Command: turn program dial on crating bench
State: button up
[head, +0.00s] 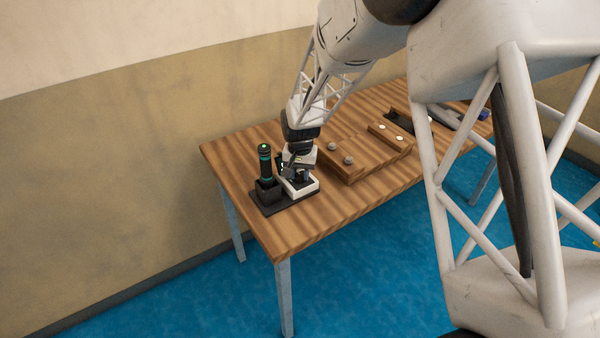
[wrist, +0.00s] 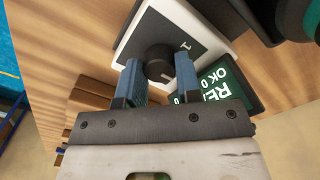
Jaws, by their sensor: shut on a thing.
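The program dial (wrist: 158,54) is a round black knob on a dark face plate marked with a white 1, set in a white-edged unit (wrist: 197,18). In the wrist view my gripper (wrist: 159,66) has its two blue fingers on either side of the knob, shut on it. In the head view my gripper (head: 299,174) points down over the white unit (head: 310,187) at the near left of the wooden bench (head: 262,226). The dial is hidden there by my gripper.
A small green screen (wrist: 222,85) reading partly "REA" and "OK 0" is beside the dial. A black cylinder with green lights (head: 265,165) stands upright in a dark holder left of my gripper. A raised wooden block (head: 345,172) with round grey knobs lies to the right.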

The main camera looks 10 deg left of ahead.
aim_at(300, 174)
dwell(0.4)
jog(key=o, duration=0.9)
jog(key=shift+r, duration=0.1)
jog(key=shift+r, duration=3.8)
